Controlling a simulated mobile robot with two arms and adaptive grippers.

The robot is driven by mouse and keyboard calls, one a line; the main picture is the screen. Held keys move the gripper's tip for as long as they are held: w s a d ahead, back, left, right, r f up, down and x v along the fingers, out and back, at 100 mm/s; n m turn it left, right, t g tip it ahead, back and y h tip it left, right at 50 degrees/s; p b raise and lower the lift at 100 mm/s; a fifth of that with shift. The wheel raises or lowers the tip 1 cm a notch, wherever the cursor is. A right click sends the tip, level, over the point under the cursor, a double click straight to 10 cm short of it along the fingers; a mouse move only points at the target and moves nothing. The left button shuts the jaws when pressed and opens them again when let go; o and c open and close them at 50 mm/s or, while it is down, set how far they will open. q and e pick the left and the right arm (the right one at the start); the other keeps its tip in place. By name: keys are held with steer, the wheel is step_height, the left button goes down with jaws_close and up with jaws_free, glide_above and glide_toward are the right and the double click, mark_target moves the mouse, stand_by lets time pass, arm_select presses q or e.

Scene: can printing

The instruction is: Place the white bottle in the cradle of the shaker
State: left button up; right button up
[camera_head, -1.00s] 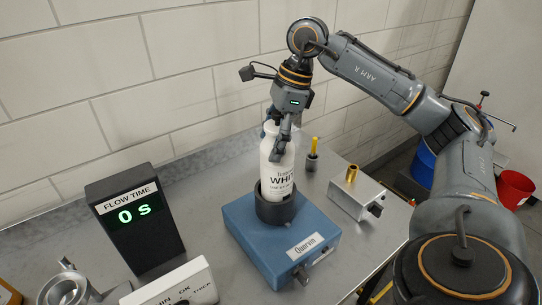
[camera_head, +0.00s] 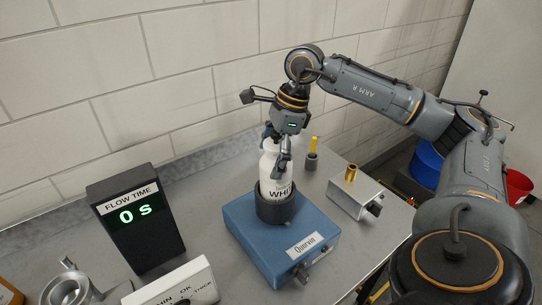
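The white bottle (camera_head: 273,177) stands upright with its lower part inside the dark round cradle (camera_head: 276,208) on top of the blue shaker (camera_head: 262,243). The bottle's label is partly hidden by the cradle wall. My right gripper (camera_head: 277,145) reaches down from above, with its fingers on either side of the bottle's upper part. It appears shut on the bottle. Whether the bottle touches the cradle's floor is hidden. My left gripper is not in view.
A black flow time display (camera_head: 136,222) reading 0 s stands at the left. A grey metal block with a brass fitting (camera_head: 354,192) and a yellow-topped tool (camera_head: 312,155) stand right of the shaker. A white gauge box (camera_head: 175,285) is at the front.

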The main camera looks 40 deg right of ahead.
steer(key=b+v, duration=0.1)
steer(key=v, duration=1.1)
steer(key=shift+r, duration=0.1)
